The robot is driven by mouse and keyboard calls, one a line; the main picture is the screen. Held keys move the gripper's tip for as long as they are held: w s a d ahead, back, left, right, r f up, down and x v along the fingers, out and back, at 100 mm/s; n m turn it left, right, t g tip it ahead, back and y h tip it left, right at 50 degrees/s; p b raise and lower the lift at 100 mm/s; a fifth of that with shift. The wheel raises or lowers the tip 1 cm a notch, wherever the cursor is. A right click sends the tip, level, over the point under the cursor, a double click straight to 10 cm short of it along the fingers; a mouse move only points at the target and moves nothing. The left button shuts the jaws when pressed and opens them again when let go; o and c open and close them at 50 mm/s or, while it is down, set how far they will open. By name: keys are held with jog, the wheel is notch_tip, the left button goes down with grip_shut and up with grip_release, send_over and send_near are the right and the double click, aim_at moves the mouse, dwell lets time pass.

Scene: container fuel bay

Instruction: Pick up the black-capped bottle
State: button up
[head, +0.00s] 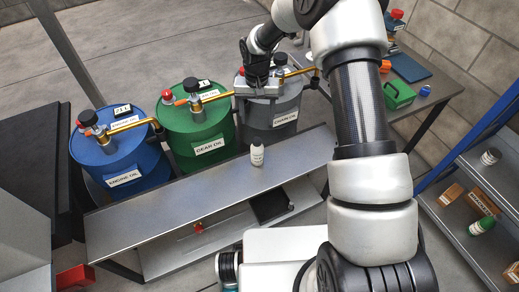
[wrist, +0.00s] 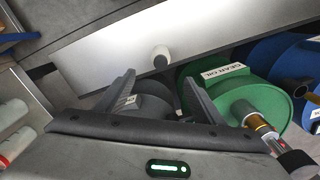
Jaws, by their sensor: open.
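A small white bottle (head: 257,155) stands upright on the grey metal bench (head: 190,197), in front of the grey drum. In the wrist view the bottle (wrist: 161,53) shows beyond my fingertips, roughly centred between them, with a dark end that looks like its cap. Another small white bottle with a dark top (head: 490,157) stands on the shelf at the right. My gripper (head: 258,88) is over the grey drum, behind and above the bench bottle. In the wrist view my gripper (wrist: 158,78) has its two fingers spread with nothing between them, apart from the bottle.
Blue (head: 118,155), green (head: 195,135) and grey (head: 272,115) drums with brass pumps stand behind the bench. A black tray (head: 270,205) lies on its lower level. The bench top around the bottle is clear.

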aim_at(257, 140)
notch_tip(257, 140, down, 11)
jog(key=shift+s+f+b, duration=0.1)
jog(key=shift+b, duration=0.85)
jog(key=shift+a+f+b, duration=0.1)
jog(key=shift+f+b, duration=0.55)
jog(key=shift+f, duration=2.4)
jog(key=shift+r, duration=0.1)
jog(key=c, duration=1.3)
